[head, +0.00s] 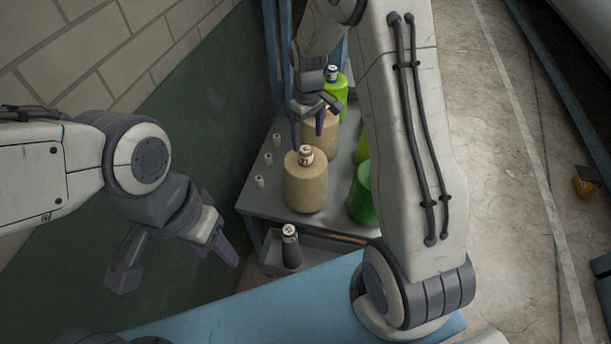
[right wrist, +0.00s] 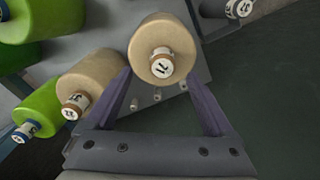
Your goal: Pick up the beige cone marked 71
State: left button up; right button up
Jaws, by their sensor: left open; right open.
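The beige cone marked 71 (head: 305,188) stands upright at the front of the grey shelf in the head view. In the right wrist view this beige cone (right wrist: 162,32) is ahead of the fingertips, its printed tip lying between them in the picture. My right gripper (head: 316,127) is open and empty, above and behind the cone in the head view; its spread purple fingers (right wrist: 161,84) show in the wrist view. I cannot tell whether they touch it. My left gripper (head: 224,248) is open and empty, left of the shelf.
A second beige cone (head: 322,138) stands behind, close to my right gripper. Green cones (head: 361,198) stand at the right, a bright green one (head: 341,88) at the back. Small pale pegs (head: 260,182) line the left. A dark cone (head: 291,252) stands in a front tray.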

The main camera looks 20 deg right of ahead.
aim_at(306, 148)
jog(key=shift+f, duration=0.35)
jog(key=f+p, duration=0.2)
jog(key=f, duration=0.2)
jog(key=shift+a+f+p, duration=0.25)
jog(key=shift+f+p, duration=0.05)
jog(key=shift+p, duration=0.1)
jog(key=shift+f, duration=0.35)
jog(key=shift+c, duration=0.3)
grip_shut()
jog(key=shift+w+r, duration=0.1)
jog(key=shift+w, duration=0.05)
